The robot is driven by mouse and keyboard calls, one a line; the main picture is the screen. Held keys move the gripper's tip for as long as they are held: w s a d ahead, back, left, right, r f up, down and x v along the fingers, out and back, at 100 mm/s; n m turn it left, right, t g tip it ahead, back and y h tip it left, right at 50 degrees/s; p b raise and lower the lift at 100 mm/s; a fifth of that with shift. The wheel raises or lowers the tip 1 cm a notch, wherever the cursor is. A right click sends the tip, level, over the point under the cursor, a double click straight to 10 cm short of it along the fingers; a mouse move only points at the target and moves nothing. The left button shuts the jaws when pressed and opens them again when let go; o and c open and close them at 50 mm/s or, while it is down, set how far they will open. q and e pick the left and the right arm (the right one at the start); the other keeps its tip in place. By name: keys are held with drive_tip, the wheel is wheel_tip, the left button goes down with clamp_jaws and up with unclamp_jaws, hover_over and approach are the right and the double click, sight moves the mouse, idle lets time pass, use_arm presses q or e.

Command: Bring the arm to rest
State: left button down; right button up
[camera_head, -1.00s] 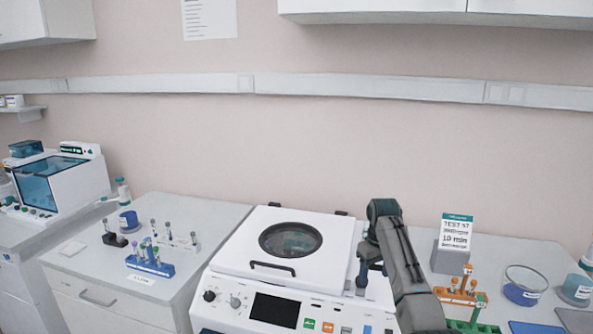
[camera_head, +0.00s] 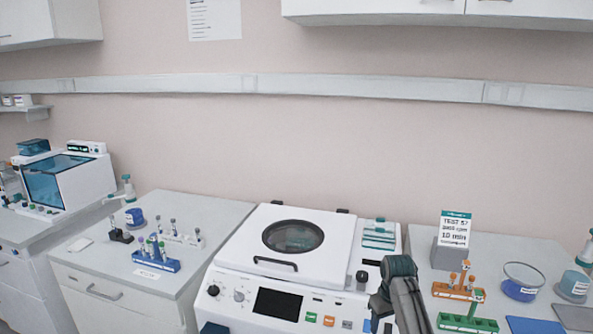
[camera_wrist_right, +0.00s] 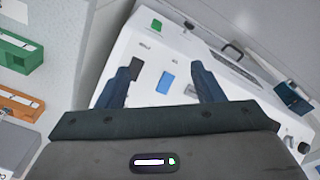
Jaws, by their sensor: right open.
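My right arm (camera_head: 405,300) comes in from the bottom edge, right of the middle, in the head view. Its gripper (camera_head: 378,308) is low in front of the right part of the white centrifuge (camera_head: 340,245). In the right wrist view the two dark blue fingers (camera_wrist_right: 165,80) are apart with nothing held between them. The centrifuge's white panel, with a blue button (camera_wrist_right: 166,82), shows beyond them. My left gripper is not in view.
An orange rack (camera_head: 455,291) and a green rack (camera_head: 468,324) stand right of my arm. A blue tube rack (camera_head: 156,264) is on the left bench.

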drive_tip(key=s+d+f+m, duration=0.1)
drive_tip(key=s+f, duration=0.2)
drive_tip(key=s, duration=0.4)
drive_tip(key=s+d+f+t, duration=0.1)
drive_tip(key=s+f, duration=0.3)
drive_tip(key=s, duration=0.3)
drive_tip(key=s+d+f+m, duration=0.1)
drive_tip(key=s+f, duration=0.2)
drive_tip(key=s, duration=0.4)
drive_tip(key=s+r+t, duration=0.1)
drive_tip(key=s+r, duration=0.2)
drive_tip(key=s, duration=0.9)
drive_tip(key=s+r+t, duration=0.1)
drive_tip(key=s+r, duration=0.2)
drive_tip(key=s, duration=0.8)
wheel_tip(320, 180, down, 37)
drive_tip(key=s+d+m+g+b, duration=0.1)
drive_tip(key=d+g+b, duration=0.1)
drive_tip(key=b, duration=0.3)
drive_tip(key=s+d+f+b, duration=0.1)
drive_tip(key=s+f+b, duration=0.3)
drive_tip(key=s+f, duration=1.4)
wheel_tip(320, 180, down, 3)
drive_tip(key=shift+d+f+g+h, duration=0.1)
drive_tip(key=shift+d+g+h, duration=0.1)
drive_tip(key=shift+g+h, duration=0.1)
